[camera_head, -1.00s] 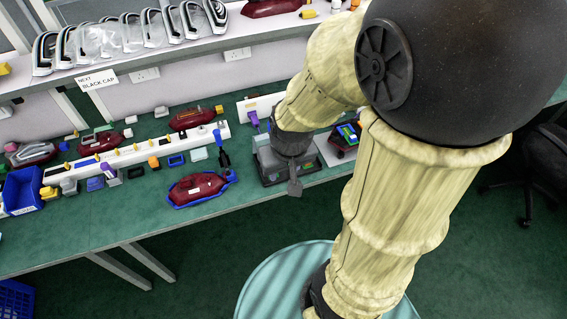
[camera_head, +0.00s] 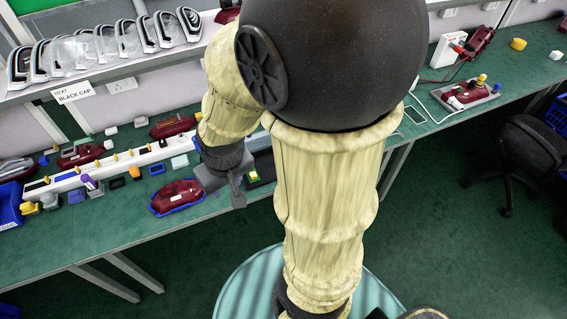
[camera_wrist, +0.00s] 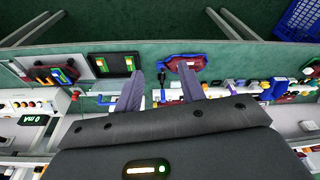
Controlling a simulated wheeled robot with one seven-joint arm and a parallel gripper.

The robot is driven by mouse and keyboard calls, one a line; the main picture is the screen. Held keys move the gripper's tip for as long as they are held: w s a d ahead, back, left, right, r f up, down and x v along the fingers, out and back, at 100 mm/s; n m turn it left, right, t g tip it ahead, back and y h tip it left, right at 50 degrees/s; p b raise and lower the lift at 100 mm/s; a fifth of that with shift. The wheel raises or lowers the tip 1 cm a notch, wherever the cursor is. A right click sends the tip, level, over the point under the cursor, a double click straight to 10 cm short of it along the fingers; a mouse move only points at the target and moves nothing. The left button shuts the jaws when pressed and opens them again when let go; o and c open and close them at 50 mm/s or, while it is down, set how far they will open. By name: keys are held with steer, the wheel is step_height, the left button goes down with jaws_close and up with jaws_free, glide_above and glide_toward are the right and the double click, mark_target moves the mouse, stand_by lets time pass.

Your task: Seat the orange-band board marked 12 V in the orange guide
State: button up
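My gripper (camera_wrist: 160,72) is open in the wrist view, its two dark fingers apart over the bench with nothing held between them. In the head view my gripper (camera_head: 238,192) hangs over the bench's front edge, right of a dark red lamp. The wrist view shows a dark unit with orange and green bars (camera_wrist: 52,76) and a black tray with green bars (camera_wrist: 115,65), both left of the fingers. I cannot tell which bar is the orange-band board, read a 12 V mark, or single out the orange guide. My arm hides part of this bench area in the head view.
The dark red lamp (camera_head: 177,197) lies on a blue-edged base near the front edge. A long white strip (camera_head: 110,163) with small caps and parts runs behind it. Clear covers (camera_head: 100,45) stand on the upper shelf.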

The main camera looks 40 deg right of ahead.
steer(key=shift+o, duration=0.6)
steer(key=shift+w+d+f, duration=0.1)
steer(key=shift+f, duration=0.1)
steer(key=w+d+f+m+t+h+b, duration=0.1)
steer(key=w+d+f+b, duration=0.2)
steer(key=d+f+b, duration=0.25)
steer(key=w+d+f+t+b, duration=0.2)
steer(key=w+d+f+b, duration=0.15)
steer(key=f, duration=0.25)
steer(key=s+d+f+m+t+h+b, duration=0.1)
steer(key=d+f+t+b, duration=0.6)
steer(key=d+f+b, duration=1.3)
steer(key=shift+s+f+m+t+h+b, duration=0.35)
steer(key=shift+s+f+h, duration=0.2)
steer(key=shift+f, duration=0.2)
steer(key=shift+w, duration=0.15)
steer(key=x, duration=1.1)
steer(key=shift+w+d+f, duration=0.2)
steer(key=shift+w+f, duration=0.05)
steer(key=shift+w, duration=0.2)
steer(key=shift+d+f, duration=0.1)
